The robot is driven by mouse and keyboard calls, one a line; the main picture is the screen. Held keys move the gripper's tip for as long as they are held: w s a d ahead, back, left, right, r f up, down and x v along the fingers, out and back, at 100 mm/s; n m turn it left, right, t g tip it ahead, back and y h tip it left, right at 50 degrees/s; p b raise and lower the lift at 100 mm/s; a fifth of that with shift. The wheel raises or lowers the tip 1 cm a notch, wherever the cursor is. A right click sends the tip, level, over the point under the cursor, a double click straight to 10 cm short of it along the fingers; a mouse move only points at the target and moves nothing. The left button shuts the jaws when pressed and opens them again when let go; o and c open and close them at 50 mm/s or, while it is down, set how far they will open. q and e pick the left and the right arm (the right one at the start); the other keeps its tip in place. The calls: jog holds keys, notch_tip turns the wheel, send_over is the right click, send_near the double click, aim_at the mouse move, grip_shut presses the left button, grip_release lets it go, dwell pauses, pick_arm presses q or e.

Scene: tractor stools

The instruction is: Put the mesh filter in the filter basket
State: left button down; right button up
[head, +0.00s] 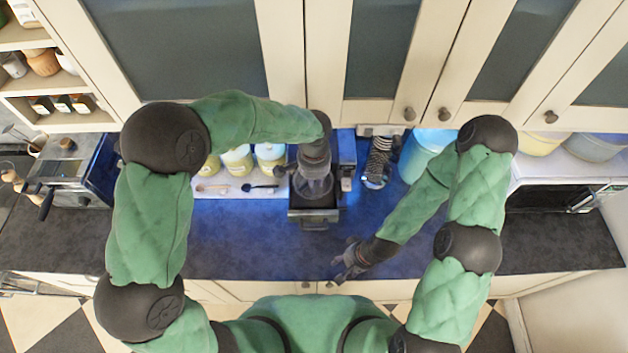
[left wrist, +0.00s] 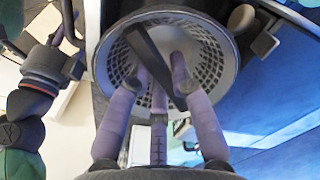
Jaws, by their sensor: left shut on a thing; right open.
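The mesh filter (left wrist: 210,62) is a round grey piece with a perforated wall and a dark bar across it. It fills the upper middle of the left wrist view. My left gripper (left wrist: 160,75) is shut on it, its purple fingers reaching to the bar. In the head view my left gripper (head: 315,172) points down over the black coffee machine (head: 314,216), with the filter low in its fingers. I cannot make out the filter basket separately; the gripper and filter cover that spot. My right gripper (head: 348,264) is open and empty, near the counter's front edge.
Yellow jars (head: 237,162) and a spoon tray (head: 235,188) stand left of the machine. A coil-shaped stand (head: 378,160) and a blue container (head: 423,152) stand to its right. An espresso machine (head: 75,180) is at far left. The front counter (head: 250,250) is clear.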

pick_arm(q)
jog(key=shift+f, duration=0.1)
dwell(0.3)
jog(key=shift+f+b, duration=2.05)
jog(key=shift+f, duration=0.5)
pick_arm(e)
jog(key=shift+f, duration=2.05)
pick_arm(q)
jog(key=c, duration=1)
grip_release()
jog(key=shift+c, duration=0.2)
jog(key=shift+r, duration=0.15)
pick_arm(e)
jog(key=shift+r, duration=0.1)
pick_arm(q)
jog(key=shift+r+p, duration=2.45)
jog(key=shift+r, duration=1.45)
pick_arm(e)
jog(key=shift+r, duration=2.35)
